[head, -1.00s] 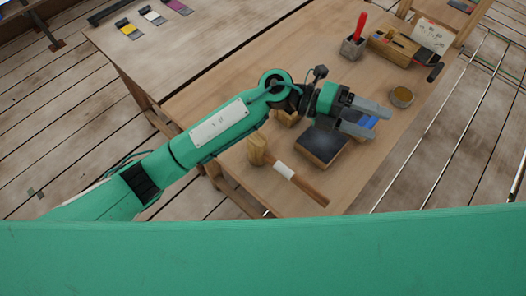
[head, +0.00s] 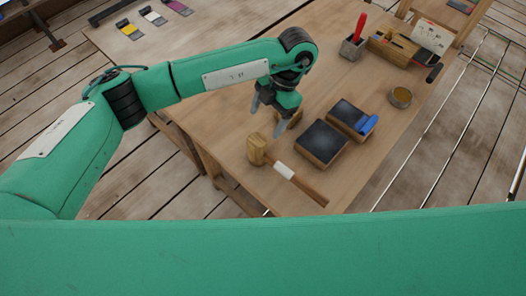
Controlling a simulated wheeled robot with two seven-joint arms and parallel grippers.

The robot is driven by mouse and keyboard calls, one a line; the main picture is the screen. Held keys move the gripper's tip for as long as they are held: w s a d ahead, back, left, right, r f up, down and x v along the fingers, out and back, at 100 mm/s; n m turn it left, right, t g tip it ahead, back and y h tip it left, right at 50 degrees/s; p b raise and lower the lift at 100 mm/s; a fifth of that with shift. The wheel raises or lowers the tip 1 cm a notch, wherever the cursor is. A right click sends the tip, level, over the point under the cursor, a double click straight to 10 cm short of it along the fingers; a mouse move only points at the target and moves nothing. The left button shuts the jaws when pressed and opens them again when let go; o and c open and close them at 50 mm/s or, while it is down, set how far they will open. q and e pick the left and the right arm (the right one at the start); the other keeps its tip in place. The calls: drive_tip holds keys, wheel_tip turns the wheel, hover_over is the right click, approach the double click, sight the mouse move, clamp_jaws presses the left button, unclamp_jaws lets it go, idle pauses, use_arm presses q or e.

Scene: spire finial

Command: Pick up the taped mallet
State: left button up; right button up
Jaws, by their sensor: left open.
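The taped mallet (head: 285,170) lies on the wooden table near its front edge. Its wooden head is at the left end, and its handle with a white tape band points to the lower right. My left gripper (head: 268,119) is open and empty, pointing down above the table, just up and to the right of the mallet's head in the picture. It does not appear to touch the mallet. My right gripper is not in view.
Two dark-topped blocks (head: 321,143) sit right of the mallet, the farther one with a blue piece (head: 367,125) against it. A small wooden block (head: 295,118) is partly hidden behind my gripper. A round tin (head: 400,97) and a grey cup (head: 352,48) with a red-handled tool stand farther back.

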sight(258, 139)
use_arm(q)
drive_tip(key=x, duration=0.5)
drive_tip(key=shift+s+p, duration=0.1)
drive_tip(key=shift+p, duration=0.3)
drive_tip(key=shift+x, duration=0.75)
drive_tip(key=p+x, duration=0.2)
drive_tip(key=x, duration=0.2)
drive_tip(key=shift+d+f+p, duration=0.15)
drive_tip(key=shift+f+p, duration=0.1)
drive_tip(key=shift+p, duration=0.15)
drive_tip(key=shift+f, duration=0.5)
drive_tip(key=c, duration=1)
drive_tip(key=shift+c, duration=0.9)
drive_tip(key=shift+r, duration=0.1)
